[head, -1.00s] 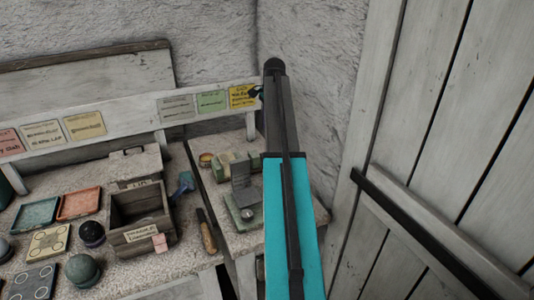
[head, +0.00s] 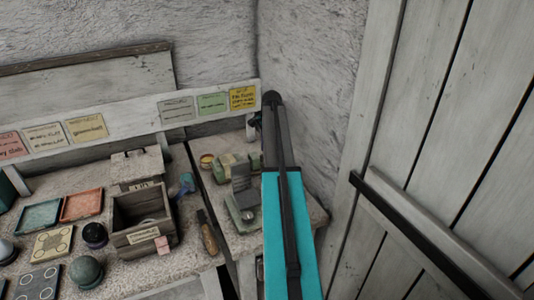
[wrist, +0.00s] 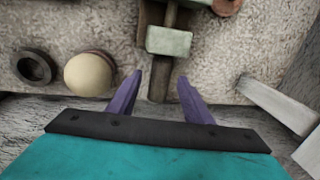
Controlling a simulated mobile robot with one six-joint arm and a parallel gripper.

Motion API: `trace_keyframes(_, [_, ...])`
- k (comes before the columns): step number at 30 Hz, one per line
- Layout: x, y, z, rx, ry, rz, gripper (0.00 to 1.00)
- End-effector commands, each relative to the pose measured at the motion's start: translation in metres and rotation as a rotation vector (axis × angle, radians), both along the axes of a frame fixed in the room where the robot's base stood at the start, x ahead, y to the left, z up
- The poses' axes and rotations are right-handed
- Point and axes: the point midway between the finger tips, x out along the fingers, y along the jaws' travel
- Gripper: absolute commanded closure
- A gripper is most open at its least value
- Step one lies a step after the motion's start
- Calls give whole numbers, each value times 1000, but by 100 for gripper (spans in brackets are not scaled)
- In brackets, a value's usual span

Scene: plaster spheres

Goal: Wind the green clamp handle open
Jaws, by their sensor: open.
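In the wrist view a pale green block (wrist: 168,41) sits on a bar over a brown wooden base. It looks like part of the green clamp, but I cannot make out which part is its handle. My gripper (wrist: 160,76) has two purple fingers, apart and empty. Their tips are just below the green block in the picture, one to each side of the brown base's lower end. In the head view my arm hides most of the gripper and the bench under it. A small green device with a grey upright plate (head: 241,176) stands left of my arm; I cannot tell whether it is the clamp.
In the wrist view a cream ball (wrist: 88,74) and a dark ring (wrist: 34,67) lie left of the fingers. A whitish wooden piece (wrist: 280,105) is at right. In the head view a wooden box (head: 143,215) stands on the bench, and a plank door (head: 450,130) is at right.

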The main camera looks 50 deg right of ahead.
Motion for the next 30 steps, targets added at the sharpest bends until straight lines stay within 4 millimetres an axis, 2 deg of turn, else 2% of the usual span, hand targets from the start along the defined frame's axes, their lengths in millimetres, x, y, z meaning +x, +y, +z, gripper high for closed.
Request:
trace_keyframes(6, [2, -1, -17, 0, 1, 0, 54])
trace_keyframes(18, [3, -1, -21, 0, 0, 0, 54])
trace_keyframes(26, [3, -1, -21, 0, 0, 0, 95])
trace_keyframes(30, [3, -1, -21, -1, -2, 0, 95])
